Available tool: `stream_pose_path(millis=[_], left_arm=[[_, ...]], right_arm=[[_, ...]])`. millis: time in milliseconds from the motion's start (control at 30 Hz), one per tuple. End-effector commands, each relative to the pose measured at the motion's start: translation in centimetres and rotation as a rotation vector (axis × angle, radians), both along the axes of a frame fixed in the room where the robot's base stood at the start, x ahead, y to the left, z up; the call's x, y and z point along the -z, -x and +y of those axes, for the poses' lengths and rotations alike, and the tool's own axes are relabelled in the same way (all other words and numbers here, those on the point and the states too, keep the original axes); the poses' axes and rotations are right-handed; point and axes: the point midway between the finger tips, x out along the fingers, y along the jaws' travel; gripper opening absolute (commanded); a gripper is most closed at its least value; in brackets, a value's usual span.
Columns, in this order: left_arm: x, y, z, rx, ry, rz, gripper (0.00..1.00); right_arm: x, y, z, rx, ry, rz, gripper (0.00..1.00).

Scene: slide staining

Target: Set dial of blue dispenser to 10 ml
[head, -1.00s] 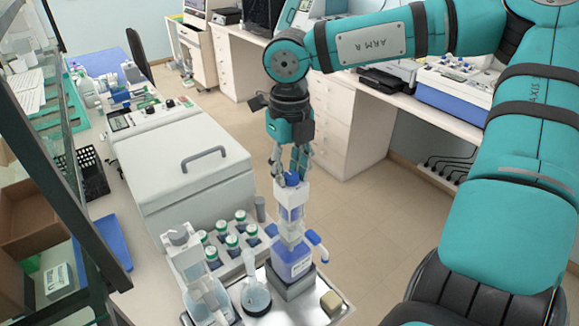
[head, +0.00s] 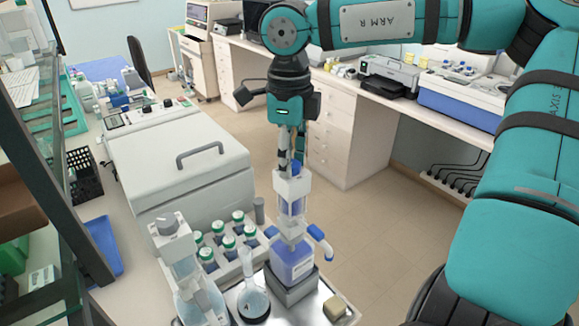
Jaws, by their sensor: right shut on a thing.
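The blue dispenser (head: 292,260) stands upright at the lower middle. My left gripper is not in view.
The dispenser stands on a grey block (head: 293,292) on a metal tray. A flask (head: 254,298) and another dispenser bottle (head: 187,262) stand to its left. A rack of green-capped vials is behind. A large white lidded machine (head: 180,165) is at left.

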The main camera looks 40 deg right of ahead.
Motion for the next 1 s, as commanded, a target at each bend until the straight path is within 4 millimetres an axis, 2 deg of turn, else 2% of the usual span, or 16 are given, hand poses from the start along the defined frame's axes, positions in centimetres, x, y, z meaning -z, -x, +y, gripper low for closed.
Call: stream_pose_path(millis=[100, 400, 700, 1000], left_arm=[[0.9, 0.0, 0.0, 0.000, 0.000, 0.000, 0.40], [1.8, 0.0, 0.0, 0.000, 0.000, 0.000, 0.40], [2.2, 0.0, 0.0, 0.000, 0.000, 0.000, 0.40], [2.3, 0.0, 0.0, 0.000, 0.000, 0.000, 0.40]], right_arm=[[0.1, 0.0, 0.1, -0.111, 0.000, -0.002, 0.00], [0.0, 0.1, 0.2, -0.397, 0.001, -0.003, 0.00], [0.0, 0.2, 0.2, -0.665, 0.001, -0.003, 0.00], [-0.1, 0.3, 0.3, -0.857, 0.001, -0.002, 0.00]])
